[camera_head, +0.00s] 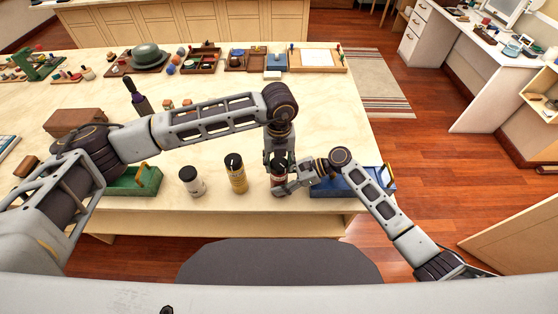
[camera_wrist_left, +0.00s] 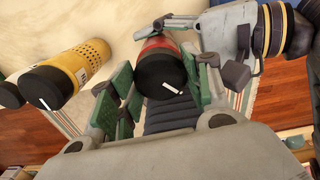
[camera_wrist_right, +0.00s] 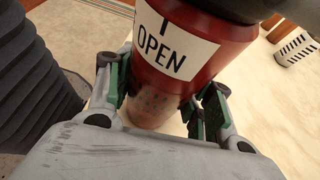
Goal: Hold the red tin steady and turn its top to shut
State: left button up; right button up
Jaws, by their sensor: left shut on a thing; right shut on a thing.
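The red tin (camera_head: 277,181) stands upright near the table's front edge, partly hidden by my grippers in the head view. Its black top (camera_wrist_left: 160,72) carries a white mark and sits between the green-padded fingers of my left gripper (camera_wrist_left: 158,82), which comes from above and is shut on it. My right gripper (camera_wrist_right: 163,95) is shut around the lower red body (camera_wrist_right: 160,75), from the side. A white label with the word OPEN (camera_wrist_right: 178,45) faces the right wrist camera. The top's lower edge shows dark at the upper frame edge there.
A yellow tin (camera_head: 237,175) and a white tin (camera_head: 192,182), both with dark tops, stand left of the red tin. A green tray (camera_head: 148,187) lies further left. A blue tray (camera_head: 350,184) lies to the right, behind my right arm. Several wooden trays line the back.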

pick_arm(q)
jog(key=shift+m, duration=0.4)
jog(key=m, duration=0.4)
jog(key=shift+m, duration=0.3)
jog(key=m, duration=0.4)
jog(key=shift+m, duration=0.4)
jog(key=m, duration=0.4)
jog(key=shift+m, duration=2.6)
jog(key=o, duration=1)
jog(key=shift+o, duration=0.2)
